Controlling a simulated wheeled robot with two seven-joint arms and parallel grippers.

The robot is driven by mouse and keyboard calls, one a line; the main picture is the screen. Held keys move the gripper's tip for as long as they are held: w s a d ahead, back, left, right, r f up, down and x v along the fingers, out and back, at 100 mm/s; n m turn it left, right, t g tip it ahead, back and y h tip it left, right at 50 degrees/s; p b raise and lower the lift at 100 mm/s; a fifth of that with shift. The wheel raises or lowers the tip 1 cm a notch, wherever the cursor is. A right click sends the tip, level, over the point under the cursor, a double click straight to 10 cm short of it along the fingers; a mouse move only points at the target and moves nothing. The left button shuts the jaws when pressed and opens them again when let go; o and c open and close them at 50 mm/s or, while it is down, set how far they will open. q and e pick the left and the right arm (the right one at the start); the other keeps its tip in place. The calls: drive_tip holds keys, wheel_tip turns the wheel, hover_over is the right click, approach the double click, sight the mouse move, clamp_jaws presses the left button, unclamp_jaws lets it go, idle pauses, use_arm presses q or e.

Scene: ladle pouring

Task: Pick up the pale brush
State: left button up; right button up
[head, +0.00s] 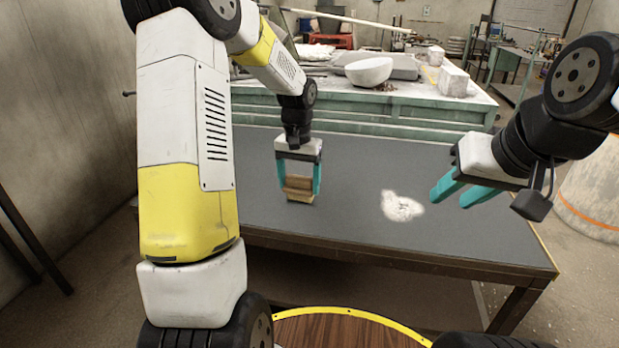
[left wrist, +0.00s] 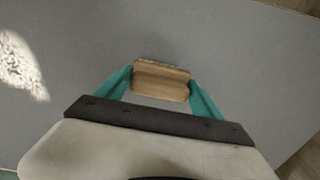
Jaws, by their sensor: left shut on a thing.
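The pale brush (head: 299,187) has a light wooden body and is at the left part of the dark grey table (head: 350,215). My left gripper (head: 301,190) points down with its teal fingers shut on the two ends of the brush. In the left wrist view the brush (left wrist: 162,80) sits between the fingertips of my left gripper (left wrist: 161,84). I cannot tell whether the brush touches the table. My right gripper (head: 457,196) is at the right above the table, its two teal fingers apart with nothing visible between them.
A whitish patch (head: 402,207) lies on the table between my grippers; it also shows in the left wrist view (left wrist: 20,65). Behind stands a green workbench (head: 370,115) with a white bowl (head: 369,71) and blocks. The rest of the grey tabletop is clear.

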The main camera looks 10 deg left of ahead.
use_arm(q)
drive_tip(key=r, duration=0.1)
drive_tip(key=s+r, duration=0.1)
drive_tip(key=shift+r, duration=0.4)
drive_tip(key=s+d+r, duration=0.1)
drive_tip(key=s, duration=1.4)
drive_tip(key=shift+d+r, duration=0.15)
drive_tip(key=shift+d, duration=0.25)
